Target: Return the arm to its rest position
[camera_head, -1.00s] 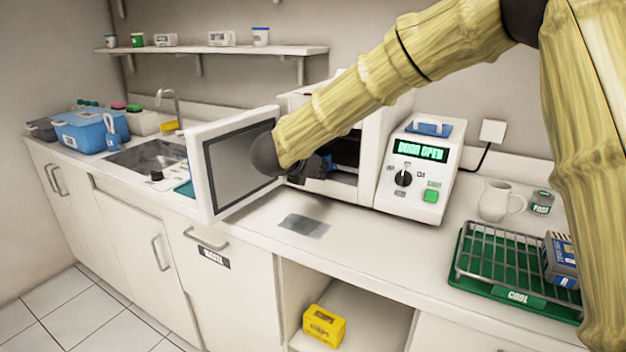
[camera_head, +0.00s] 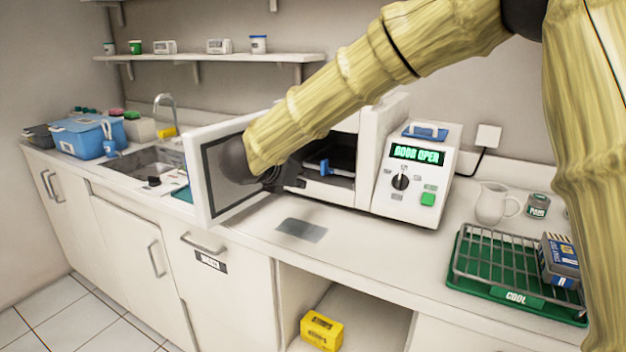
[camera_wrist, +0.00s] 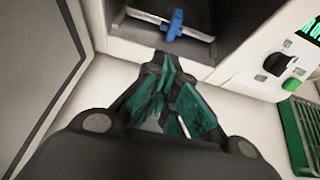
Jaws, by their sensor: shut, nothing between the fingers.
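My gripper (camera_wrist: 160,118) is shut and empty in the wrist view, its dark linkage and green finger pads drawn together. A dark tray with a blue handle (camera_head: 324,169) sits in the chamber; the blue handle also shows in the wrist view (camera_wrist: 173,25). The display (camera_head: 417,153) reads "DOOR OPEN".
A green mat with a wire rack (camera_head: 508,261), marked "COOL", and a blue box (camera_head: 559,262) are at the right. A white jug (camera_head: 493,203) stands behind. The open door juts over the counter's front. A grey patch (camera_head: 301,230) lies on otherwise bare counter.

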